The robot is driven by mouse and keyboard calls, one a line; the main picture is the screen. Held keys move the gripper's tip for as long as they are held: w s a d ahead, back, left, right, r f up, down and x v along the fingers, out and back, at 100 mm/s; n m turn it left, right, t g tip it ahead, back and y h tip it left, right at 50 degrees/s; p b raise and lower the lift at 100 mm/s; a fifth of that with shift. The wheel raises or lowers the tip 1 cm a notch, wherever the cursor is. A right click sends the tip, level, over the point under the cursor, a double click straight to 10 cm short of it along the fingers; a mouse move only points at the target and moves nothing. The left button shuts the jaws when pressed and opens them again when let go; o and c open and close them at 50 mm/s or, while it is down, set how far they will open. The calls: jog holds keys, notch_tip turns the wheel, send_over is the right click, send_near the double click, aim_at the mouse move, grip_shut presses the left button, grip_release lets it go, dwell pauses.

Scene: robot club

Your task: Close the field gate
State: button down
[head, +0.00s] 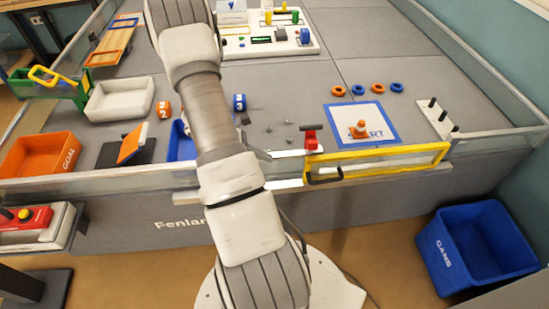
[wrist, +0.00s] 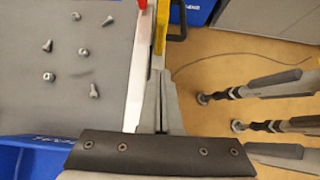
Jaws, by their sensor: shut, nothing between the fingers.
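The field gate (head: 378,147) is a clear panel in a yellow frame, in the front wall right of my arm. A black handle (head: 325,178) sits near its left end. In the wrist view the yellow gate end (wrist: 160,38) is just beyond my fingertips and slightly right of the white sill (wrist: 138,85); I cannot tell how far ajar it is. A red latch block (head: 310,139) stands by the gate's left end and shows at the top of the wrist view (wrist: 143,4). My gripper (wrist: 157,74) is shut and empty; touching is unclear. In the head view my arm mostly hides it.
Several loose bolts (wrist: 80,50) lie on the grey field left of the sill. A blue bin (head: 475,248) stands on the floor at right. Floor in front of the gate is open.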

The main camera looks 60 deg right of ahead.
aim_at(306, 159)
jog(key=x, duration=0.3)
jog(key=r+x, duration=0.1)
jog(key=x, duration=0.3)
jog(key=s+b+x, duration=0.1)
jog(key=x, duration=0.2)
jog(key=shift+s+d+r, duration=0.1)
jog(key=shift+s+d, duration=0.1)
jog(key=shift+d, duration=0.3)
jog(key=shift+s+d, duration=0.3)
jog(key=shift+s, duration=0.1)
jog(key=s+d, duration=0.1)
jog(key=s+d+b, duration=0.1)
jog(key=s+d, duration=0.1)
jog(key=shift+s, duration=0.3)
jog(key=shift+s+d, duration=0.1)
jog(key=shift+s, duration=0.15)
jog(key=shift+r, duration=0.1)
